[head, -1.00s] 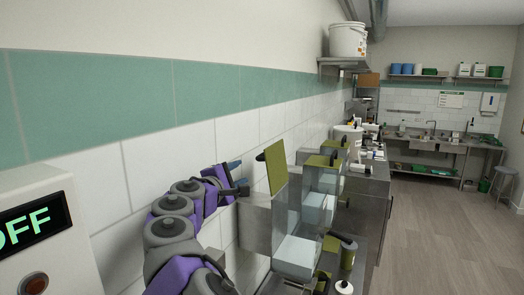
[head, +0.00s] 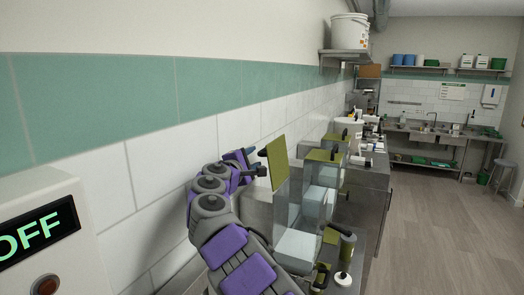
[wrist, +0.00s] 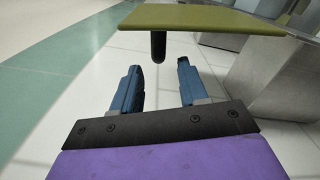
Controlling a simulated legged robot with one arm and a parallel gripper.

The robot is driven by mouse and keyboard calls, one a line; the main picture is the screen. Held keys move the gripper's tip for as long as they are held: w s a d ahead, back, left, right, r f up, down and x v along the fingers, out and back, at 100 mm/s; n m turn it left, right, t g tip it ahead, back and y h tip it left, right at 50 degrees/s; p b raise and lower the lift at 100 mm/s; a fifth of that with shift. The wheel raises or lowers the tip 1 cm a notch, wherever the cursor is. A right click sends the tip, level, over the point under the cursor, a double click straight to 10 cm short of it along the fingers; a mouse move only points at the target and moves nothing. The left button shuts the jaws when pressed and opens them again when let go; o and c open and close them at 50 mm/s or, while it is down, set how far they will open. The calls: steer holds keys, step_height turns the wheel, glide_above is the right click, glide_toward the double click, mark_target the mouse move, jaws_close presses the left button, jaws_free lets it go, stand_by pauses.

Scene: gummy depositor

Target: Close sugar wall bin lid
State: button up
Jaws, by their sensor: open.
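An olive-green bin lid (head: 278,161) stands raised, nearly upright, on the nearest wall bin (head: 258,210), a grey and clear box against the tiled wall. My gripper (head: 253,162) is just left of the lid, on its wall side. In the wrist view the lid (wrist: 205,18) spans the top, with a dark peg-like handle (wrist: 158,46) sticking out from it toward my gripper (wrist: 155,85). The blue fingers are apart, with the handle between and just ahead of them. They hold nothing. I cannot read a label on the bin.
More clear bins with olive lids (head: 323,155) line the wall beyond; their lids lie flat. A white control box showing OFF (head: 38,233) is at the near left. A counter (head: 362,190) runs along the wall. The floor (head: 430,230) to the right is clear.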

mark_target(264, 151)
steer(key=p+x, duration=0.1)
steer(key=x, duration=0.1)
steer(key=d+x, duration=0.1)
steer(key=x, duration=0.2)
steer(key=shift+p, duration=0.35)
steer(key=shift+w+d+r+p, duration=0.1)
steer(key=shift+w+p, duration=0.45)
steer(key=shift+w, duration=0.6)
steer(key=shift+d, duration=0.15)
steer(key=shift+d, duration=0.15)
steer(key=shift+c, duration=1.2)
jaws_close()
